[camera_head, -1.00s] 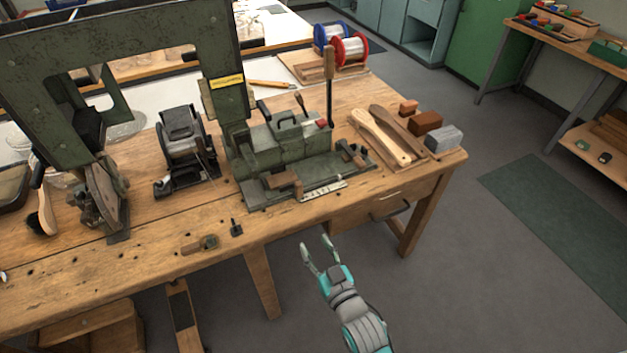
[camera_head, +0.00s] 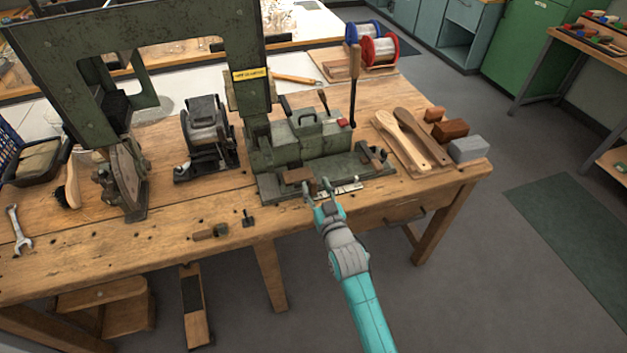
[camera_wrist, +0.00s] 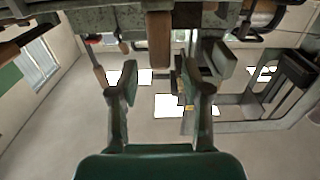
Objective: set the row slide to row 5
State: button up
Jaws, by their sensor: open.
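The row slide is part of a dark green fixture (camera_head: 300,140) on the workbench. Its low front bed (camera_head: 345,170) carries a wooden block (camera_head: 297,175) at the left and a white marked scale strip (camera_head: 345,189) along the front. The scale's numbers are too small to read, so the row cannot be told. My gripper (camera_head: 319,190) is open and empty at the front edge of the bed, partly over the scale's left end. In the wrist view my gripper (camera_wrist: 161,85) has its fingers apart, and a wooden handle (camera_wrist: 158,40) shows beyond the gap between them.
A tall lever (camera_head: 354,85) rises behind the bed. A dark machine (camera_head: 205,135) and a green press frame (camera_head: 75,90) stand left.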

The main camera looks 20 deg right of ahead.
aim_at(314, 184)
jog(key=shift+w, duration=1.5)
grip_shut()
